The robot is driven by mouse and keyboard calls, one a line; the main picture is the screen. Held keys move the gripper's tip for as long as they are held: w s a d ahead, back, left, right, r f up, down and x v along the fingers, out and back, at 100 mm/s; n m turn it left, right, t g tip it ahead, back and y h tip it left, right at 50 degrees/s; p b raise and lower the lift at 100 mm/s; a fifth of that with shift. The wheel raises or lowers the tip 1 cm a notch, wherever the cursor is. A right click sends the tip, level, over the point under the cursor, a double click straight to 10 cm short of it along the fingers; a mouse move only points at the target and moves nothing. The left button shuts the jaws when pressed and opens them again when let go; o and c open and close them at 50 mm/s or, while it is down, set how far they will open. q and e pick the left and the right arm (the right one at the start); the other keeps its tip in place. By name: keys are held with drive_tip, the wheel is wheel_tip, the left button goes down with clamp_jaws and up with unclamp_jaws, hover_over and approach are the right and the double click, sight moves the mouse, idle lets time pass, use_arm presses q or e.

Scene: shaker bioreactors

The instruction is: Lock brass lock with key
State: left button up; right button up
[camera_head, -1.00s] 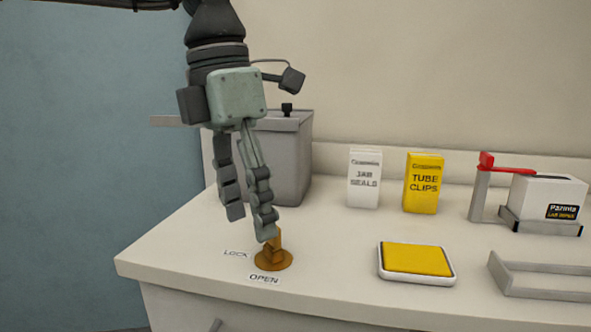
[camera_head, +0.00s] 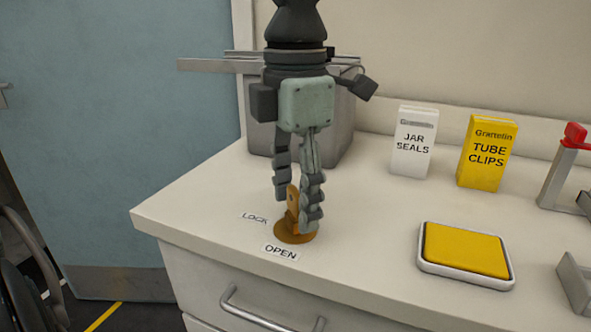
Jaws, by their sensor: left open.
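The brass lock (camera_head: 292,234) is a round orange-brown base on the counter near its front left edge. The key (camera_head: 293,205) stands upright in it, its flat head with a small hole showing. A LOCK label (camera_head: 255,218) lies to the left of the base and an OPEN label (camera_head: 281,252) in front of it. My left gripper (camera_head: 292,212) points down over the lock, open, with one finger to the left of the key and the other at its right, partly covering it. I cannot tell if the fingers touch the key. My right gripper is not in view.
A grey bin (camera_head: 335,135) stands behind my left gripper. A white JAR SEALS box (camera_head: 412,142), a yellow TUBE CLIPS box (camera_head: 486,152) and a yellow-topped pad (camera_head: 465,250) are to the right. A drawer handle (camera_head: 270,312) is below the counter's front edge.

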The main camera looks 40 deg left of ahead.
use_arm(q)
drive_tip(key=shift+f, duration=0.35)
drive_tip(key=c, duration=1.1)
clamp_jaws()
drive_tip(key=shift+s+f+b, duration=0.1)
drive_tip(key=shift+f+b, duration=0.15)
drive_tip(key=shift+b, duration=0.2)
drive_tip(key=shift+f, duration=0.1)
